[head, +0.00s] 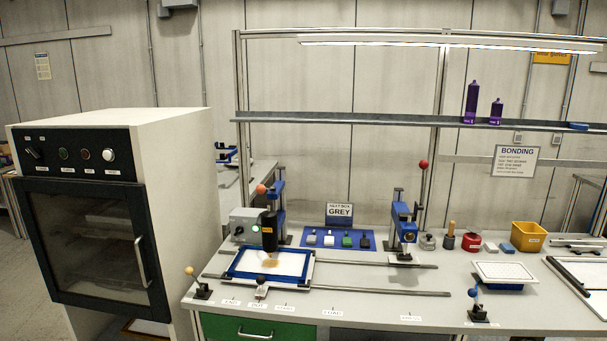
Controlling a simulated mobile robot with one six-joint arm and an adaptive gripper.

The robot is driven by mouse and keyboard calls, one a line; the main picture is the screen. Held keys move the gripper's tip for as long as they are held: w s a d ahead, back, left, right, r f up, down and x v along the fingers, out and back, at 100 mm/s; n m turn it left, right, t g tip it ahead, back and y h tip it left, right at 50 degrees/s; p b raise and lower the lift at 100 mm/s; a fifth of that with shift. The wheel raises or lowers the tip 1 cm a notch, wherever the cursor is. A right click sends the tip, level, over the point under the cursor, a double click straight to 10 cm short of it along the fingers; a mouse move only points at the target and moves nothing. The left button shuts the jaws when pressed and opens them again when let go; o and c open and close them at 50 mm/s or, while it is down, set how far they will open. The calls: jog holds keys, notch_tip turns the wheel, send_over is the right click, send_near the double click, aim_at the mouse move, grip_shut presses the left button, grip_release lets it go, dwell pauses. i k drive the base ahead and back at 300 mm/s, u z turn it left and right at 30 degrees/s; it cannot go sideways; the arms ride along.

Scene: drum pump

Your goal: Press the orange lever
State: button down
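A lever with an orange ball knob (261,189) stands at the upper left of a blue press (279,205) on the workbench. A second small lever with a yellow-orange knob (189,270) leans on a black base at the bench's front left corner. I cannot tell from this view which one is the task's orange lever. A black cylinder with a yellow label (269,225) hangs at the press, above a blue-framed white plate (270,264). My gripper is not in view.
A white oven (176,200) stands left of the bench. A red-knobbed lever (423,164) rises by a second blue press (404,222). A blue-knobbed lever (475,293) stands at the front right. Rails (380,290) cross the bench. A shelf (350,119) spans above.

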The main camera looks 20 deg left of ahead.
aim_at(261, 188)
jog(key=i, duration=0.75)
jog(key=u, duration=0.5)
jog(key=i, duration=0.55)
jog(key=u, duration=0.6)
